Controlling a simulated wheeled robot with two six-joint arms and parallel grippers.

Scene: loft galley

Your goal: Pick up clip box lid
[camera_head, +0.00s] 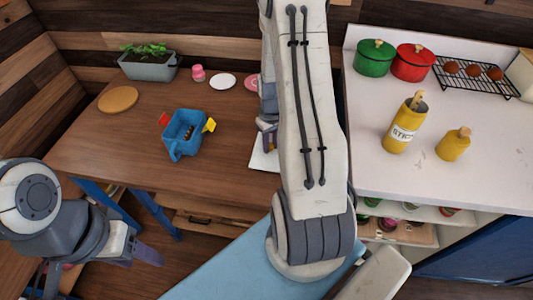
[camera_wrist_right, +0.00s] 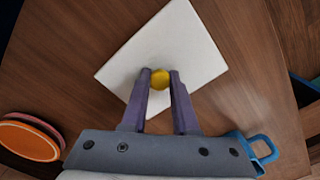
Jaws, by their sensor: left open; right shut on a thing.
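The clip box lid (camera_wrist_right: 190,45) is a flat white square panel with a round yellow knob (camera_wrist_right: 160,79), seen in the right wrist view. In the head view a white corner of it (camera_head: 262,160) shows beside my right arm, which hides the rest. My right gripper (camera_wrist_right: 160,74) is shut on the knob, over the lid. My left gripper (camera_head: 105,274) is open and empty, low at the left, in front of the table.
On the wooden table (camera_head: 95,155) are a planter (camera_head: 150,68), a round board (camera_head: 118,100), a pink jar (camera_head: 198,73) and a white plate (camera_head: 222,81). The white counter (camera_head: 440,185) at right holds green and red pots, yellow containers and a rack.

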